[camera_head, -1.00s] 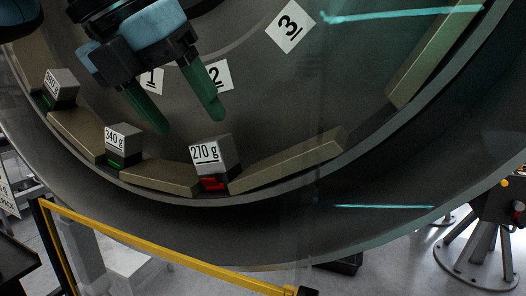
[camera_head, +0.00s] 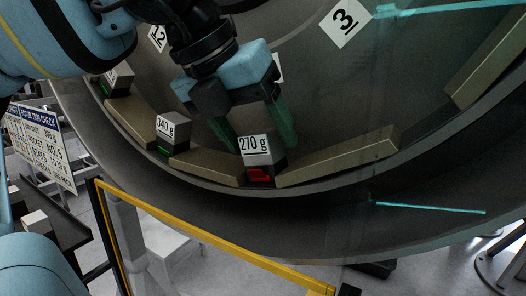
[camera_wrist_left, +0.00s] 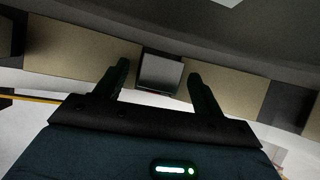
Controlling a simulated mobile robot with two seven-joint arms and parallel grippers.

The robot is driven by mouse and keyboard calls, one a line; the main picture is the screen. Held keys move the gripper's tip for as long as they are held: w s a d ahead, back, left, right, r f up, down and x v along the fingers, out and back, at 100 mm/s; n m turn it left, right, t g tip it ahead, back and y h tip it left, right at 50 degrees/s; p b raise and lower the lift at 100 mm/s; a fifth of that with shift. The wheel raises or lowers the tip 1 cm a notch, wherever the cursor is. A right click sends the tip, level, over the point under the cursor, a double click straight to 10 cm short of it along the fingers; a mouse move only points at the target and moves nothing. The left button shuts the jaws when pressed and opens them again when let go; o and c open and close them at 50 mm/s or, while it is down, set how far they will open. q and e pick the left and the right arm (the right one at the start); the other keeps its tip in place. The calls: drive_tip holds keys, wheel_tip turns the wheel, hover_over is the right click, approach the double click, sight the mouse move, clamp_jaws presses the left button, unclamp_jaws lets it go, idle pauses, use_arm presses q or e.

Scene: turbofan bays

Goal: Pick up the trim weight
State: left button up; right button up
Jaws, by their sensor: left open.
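A grey trim weight marked 270 g (camera_head: 254,145), with a red patch below it, sits in a gap between tan blocks on the lower inside of the large dark ring (camera_head: 330,205). My left gripper (camera_head: 262,136) reaches down to it from above, open, with its green fingers on either side of the weight's upper part. In the left wrist view the weight's grey top (camera_wrist_left: 160,73) lies between the two fingertips; I cannot tell whether they touch it. Another weight marked 340 g (camera_head: 172,126) with a green patch sits further left. My right gripper is not in view.
A third weight (camera_head: 119,76) with a green patch sits higher left. Tan blocks (camera_head: 335,158) flank the weights. A yellow-topped barrier (camera_head: 210,235) stands in front of the ring. A sign (camera_head: 40,140) and a dark tray with a pale block (camera_head: 35,220) are at left.

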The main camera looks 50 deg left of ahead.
use_arm(q)
drive_tip(key=shift+x, duration=1)
drive_tip(key=c, duration=1.3)
drive_tip(key=shift+r, duration=0.15)
drive_tip(key=shift+r, duration=0.5)
drive_tip(key=v, duration=0.2)
drive_tip(key=shift+d+r, duration=0.15)
drive_tip(key=shift+r, duration=0.25)
drive_tip(key=shift+s+d+r+b, duration=0.25)
drive_tip(key=shift+s+d, duration=0.2)
drive_tip(key=shift+s, duration=2)
drive_tip(key=shift+s+d+r+b, duration=0.2)
drive_tip(key=shift+s+d+b, duration=0.2)
drive_tip(key=shift+s, duration=2.1)
drive_tip(key=shift+s+d+r+b, duration=0.25)
drive_tip(key=shift+s+d, duration=0.2)
drive_tip(key=shift+s, duration=2)
